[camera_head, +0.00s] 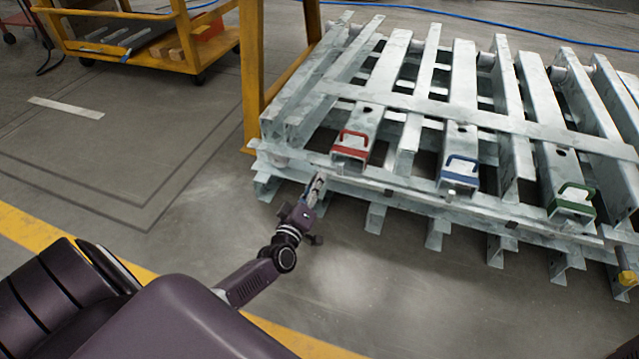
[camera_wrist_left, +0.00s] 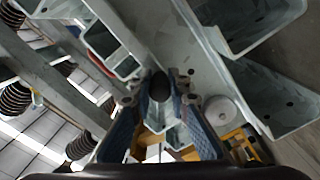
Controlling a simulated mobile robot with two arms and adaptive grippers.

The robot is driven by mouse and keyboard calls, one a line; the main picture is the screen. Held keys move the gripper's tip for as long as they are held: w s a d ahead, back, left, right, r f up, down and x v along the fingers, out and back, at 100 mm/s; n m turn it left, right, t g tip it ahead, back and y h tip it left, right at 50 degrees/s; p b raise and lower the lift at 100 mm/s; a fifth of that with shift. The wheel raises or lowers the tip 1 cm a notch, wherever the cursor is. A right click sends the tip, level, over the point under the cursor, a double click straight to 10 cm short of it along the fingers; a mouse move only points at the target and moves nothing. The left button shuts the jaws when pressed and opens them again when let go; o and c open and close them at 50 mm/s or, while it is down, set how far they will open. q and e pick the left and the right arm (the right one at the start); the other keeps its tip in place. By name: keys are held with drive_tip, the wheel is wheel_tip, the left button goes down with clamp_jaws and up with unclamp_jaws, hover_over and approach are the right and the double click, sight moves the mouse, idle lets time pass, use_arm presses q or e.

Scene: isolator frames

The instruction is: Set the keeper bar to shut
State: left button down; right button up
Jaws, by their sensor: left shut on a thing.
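A stack of galvanized steel isolator frames (camera_head: 480,116) lies on the floor, with a long front rail (camera_head: 420,192) along its near side. I take this rail to be the keeper bar, but cannot be sure. My left gripper (camera_head: 318,184) reaches the near left part of the stack, by the rail's left portion. In the left wrist view, its blue-grey fingers (camera_wrist_left: 160,104) are closed around a dark round-ended part (camera_wrist_left: 160,84). Whether that part belongs to the keeper bar cannot be told, and its lower part is hidden between the fingers. My right gripper is not in view.
A yellow fitting (camera_head: 628,277) is at the rail's right end. A yellow post (camera_head: 252,75) stands behind left, with a yellow cart (camera_head: 150,50) beyond. Floor at left is clear.

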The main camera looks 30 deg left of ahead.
use_arm(q)
drive_tip(key=a, duration=0.2)
drive_tip(key=s+a, duration=0.1)
drive_tip(key=a, duration=0.1)
drive_tip(key=c, duration=1.8)
unclamp_jaws()
drive_tip(key=shift+a, duration=0.15)
drive_tip(key=shift+s+d, duration=0.1)
drive_tip(key=shift+d, duration=0.1)
drive_tip(key=v, duration=1.2)
